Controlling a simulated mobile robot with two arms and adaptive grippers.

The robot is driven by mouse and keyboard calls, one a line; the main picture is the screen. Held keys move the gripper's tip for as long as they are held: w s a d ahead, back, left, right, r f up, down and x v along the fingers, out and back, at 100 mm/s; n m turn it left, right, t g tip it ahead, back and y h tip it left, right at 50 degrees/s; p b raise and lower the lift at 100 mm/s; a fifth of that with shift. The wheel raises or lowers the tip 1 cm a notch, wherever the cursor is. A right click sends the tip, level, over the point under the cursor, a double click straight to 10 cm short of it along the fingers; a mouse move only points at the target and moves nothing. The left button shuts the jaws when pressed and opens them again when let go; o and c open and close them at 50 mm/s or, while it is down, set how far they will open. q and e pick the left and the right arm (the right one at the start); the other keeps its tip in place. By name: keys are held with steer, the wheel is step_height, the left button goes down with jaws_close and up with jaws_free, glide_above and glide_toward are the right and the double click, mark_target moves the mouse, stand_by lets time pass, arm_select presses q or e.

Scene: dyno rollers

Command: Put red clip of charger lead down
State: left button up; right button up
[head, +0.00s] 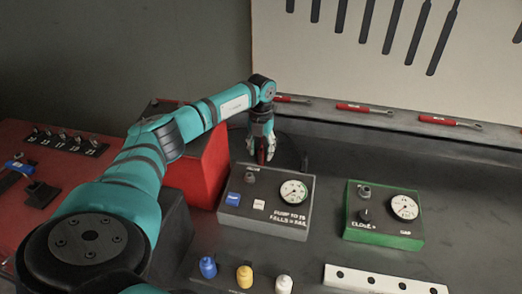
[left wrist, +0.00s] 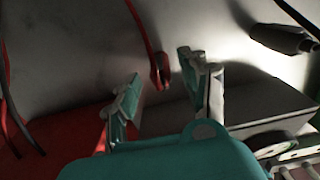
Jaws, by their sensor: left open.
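My left gripper (head: 262,152) reaches down behind the grey gauge box, beside the red box. Its two teal fingers are spread apart in the left wrist view (left wrist: 163,80). The red clip (left wrist: 160,72) lies on or close to the grey surface, seen in the gap between the fingers, with visible space on both sides. Its red lead (left wrist: 140,25) runs up and out of the top of that view. In the head view a small red bit (head: 262,157) shows between the fingers. I cannot tell whether the clip touches the surface. My right gripper is not in view.
A black clip (left wrist: 280,39) with a dark lead lies to the right in the left wrist view. The red box (head: 200,170), grey gauge box (head: 262,222) and green gauge box (head: 380,236) stand nearby. Red-handled tools (head: 365,109) lie along the back ledge.

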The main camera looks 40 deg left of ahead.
mark_target(261, 150)
arm_select(q)
step_height(261, 150, up, 10)
steer(key=b, duration=0.2)
steer(key=shift+f, duration=0.2)
stand_by(0.4)
